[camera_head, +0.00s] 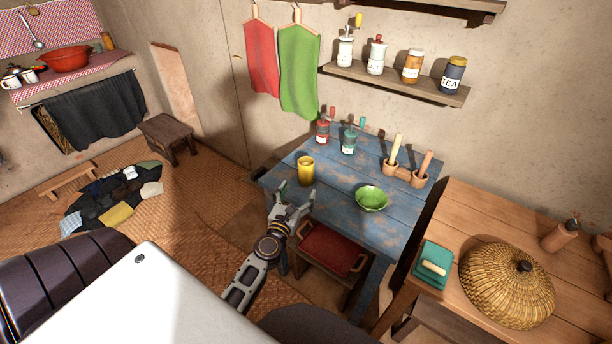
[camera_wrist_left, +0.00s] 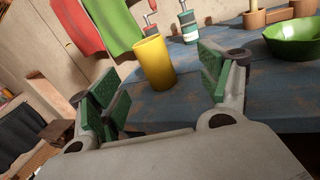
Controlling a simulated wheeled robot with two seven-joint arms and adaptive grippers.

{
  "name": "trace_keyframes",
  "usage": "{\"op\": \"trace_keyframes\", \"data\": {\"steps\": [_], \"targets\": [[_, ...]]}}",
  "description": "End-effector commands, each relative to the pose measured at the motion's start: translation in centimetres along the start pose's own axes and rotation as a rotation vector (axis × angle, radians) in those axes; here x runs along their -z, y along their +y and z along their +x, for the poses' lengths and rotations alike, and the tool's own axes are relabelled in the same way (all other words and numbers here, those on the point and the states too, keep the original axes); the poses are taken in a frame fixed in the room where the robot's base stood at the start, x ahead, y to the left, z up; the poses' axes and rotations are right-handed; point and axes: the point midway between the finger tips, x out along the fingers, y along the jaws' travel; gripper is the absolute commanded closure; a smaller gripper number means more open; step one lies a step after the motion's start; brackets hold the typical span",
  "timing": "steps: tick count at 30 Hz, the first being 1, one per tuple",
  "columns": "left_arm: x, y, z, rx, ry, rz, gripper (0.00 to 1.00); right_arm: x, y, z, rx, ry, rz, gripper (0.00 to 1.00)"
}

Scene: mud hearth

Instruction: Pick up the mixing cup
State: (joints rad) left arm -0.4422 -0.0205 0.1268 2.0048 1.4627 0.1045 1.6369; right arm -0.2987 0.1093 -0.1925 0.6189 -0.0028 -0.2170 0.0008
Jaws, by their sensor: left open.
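The mixing cup appears to be the plain yellow cup (camera_head: 306,171), upright near the front left edge of the blue table (camera_head: 335,193). My left gripper (camera_head: 291,197) is just in front of that edge, below and slightly left of the cup in the head view. In the left wrist view the yellow cup (camera_wrist_left: 154,63) stands beyond and between the two green-padded fingers of my left gripper (camera_wrist_left: 158,85). The fingers are spread wide, empty and not touching the cup. My right gripper is not in view.
A green bowl (camera_head: 371,199) stands right of the cup. Red (camera_head: 323,131) and green (camera_head: 350,139) grinders stand behind it, and a wooden mortar set (camera_head: 405,172) at the back right. The tabletop around the cup is clear.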

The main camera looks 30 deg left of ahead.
Motion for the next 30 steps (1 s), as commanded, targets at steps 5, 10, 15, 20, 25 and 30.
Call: {"op": "trace_keyframes", "data": {"steps": [5,10,15,20,25,30], "targets": [[0.7,1.2,0.1,-0.05,0.01,-0.079,0.22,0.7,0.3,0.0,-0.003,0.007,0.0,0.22],[0.7,1.2,0.1,-0.051,0.01,-0.082,0.22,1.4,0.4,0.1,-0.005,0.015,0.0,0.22],[0.7,1.2,0.1,-0.05,0.01,-0.08,0.22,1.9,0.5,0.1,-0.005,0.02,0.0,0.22],[0.6,1.2,0.5,-0.05,0.009,-0.079,0.22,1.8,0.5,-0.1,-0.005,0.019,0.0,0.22],[0.6,1.3,1.6,-0.05,0.009,-0.078,0.22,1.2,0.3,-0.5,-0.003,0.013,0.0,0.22],[0.5,1.4,3.0,-0.05,0.009,-0.078,0.22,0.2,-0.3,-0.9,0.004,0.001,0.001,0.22]]}}
